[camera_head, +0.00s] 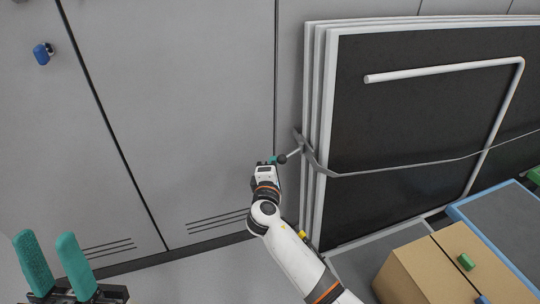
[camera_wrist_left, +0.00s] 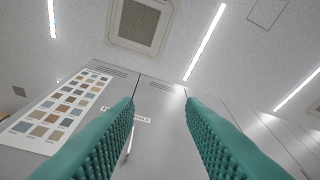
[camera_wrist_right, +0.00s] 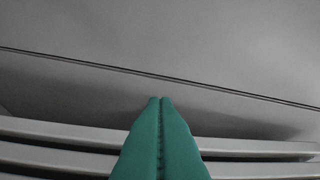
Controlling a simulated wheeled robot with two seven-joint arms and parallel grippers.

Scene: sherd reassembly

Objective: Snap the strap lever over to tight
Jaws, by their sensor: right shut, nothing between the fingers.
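The grey strap (camera_head: 400,168) runs across the front of the stacked dark panels. At their left edge is a grey buckle (camera_head: 303,142). The strap lever (camera_head: 292,154) is a short pale rod with a dark round knob, sticking out to the left from the buckle. My right gripper (camera_head: 272,160) is shut and empty right beside the knob; I cannot tell whether they touch. In the right wrist view its teal fingers (camera_wrist_right: 161,100) are pressed together, and the lever is not visible there. My left gripper (camera_head: 48,262) is open and empty at the lower left, its fingers apart in its wrist view (camera_wrist_left: 160,110).
Grey cabinet doors (camera_head: 190,100) stand behind my right arm, with a blue knob (camera_head: 41,54) at upper left. A bent white rail (camera_head: 440,70) crosses the panels. A cardboard box (camera_head: 430,270) and a blue-edged grey surface (camera_head: 505,220) lie at lower right.

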